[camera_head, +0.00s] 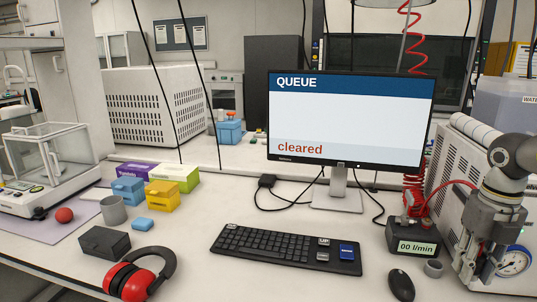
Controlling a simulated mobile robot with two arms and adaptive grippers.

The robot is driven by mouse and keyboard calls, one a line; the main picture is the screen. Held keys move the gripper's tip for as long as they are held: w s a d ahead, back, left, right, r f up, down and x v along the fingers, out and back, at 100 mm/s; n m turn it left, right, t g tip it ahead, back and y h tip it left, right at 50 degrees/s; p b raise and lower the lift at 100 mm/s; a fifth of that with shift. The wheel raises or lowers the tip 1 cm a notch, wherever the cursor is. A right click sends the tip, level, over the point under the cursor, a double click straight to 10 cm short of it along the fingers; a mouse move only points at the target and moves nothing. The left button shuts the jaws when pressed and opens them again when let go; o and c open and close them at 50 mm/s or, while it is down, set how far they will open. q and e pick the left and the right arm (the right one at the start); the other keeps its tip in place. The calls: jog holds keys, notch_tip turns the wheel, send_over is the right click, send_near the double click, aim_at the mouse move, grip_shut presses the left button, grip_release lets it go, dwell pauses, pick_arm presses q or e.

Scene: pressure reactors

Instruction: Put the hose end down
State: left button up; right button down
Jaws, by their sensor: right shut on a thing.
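My right gripper (468,272) is at the right edge of the desk, pointing down, beside the flow meter. It is shut on the hose end, which is mostly hidden by the fingers. A thin red hose (445,186) arcs from near the flow meter (413,240) up to my right gripper. The flow meter is a dark box whose display reads "00 l/min". A coiled red hose (413,180) stands behind it. My left gripper is not in view.
The keyboard (285,249) and monitor (350,117) fill the middle. Some bare desk (200,235) lies left of the keyboard.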

jog(key=s+d+f+n, duration=0.4)
jog(key=s, duration=0.3)
jog(key=s+d+f+n, duration=0.3)
jog(key=s+d, duration=0.2)
jog(key=s, duration=0.2)
jog(key=s+a+f+n, duration=0.2)
jog(key=a+f+n, duration=0.6)
jog(key=n, duration=0.1)
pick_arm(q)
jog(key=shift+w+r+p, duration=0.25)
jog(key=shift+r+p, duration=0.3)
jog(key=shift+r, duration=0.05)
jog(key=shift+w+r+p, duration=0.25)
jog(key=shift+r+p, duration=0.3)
pick_arm(e)
jog(key=w+a+r+n, duration=0.1)
jog(key=w+a+n, duration=0.1)
jog(key=a+n, duration=0.8)
jog(key=w+a+r+n, duration=0.2)
jog(key=a+n, duration=0.9)
jog(key=shift+a+n, duration=0.2)
jog(key=shift+n, duration=0.1)
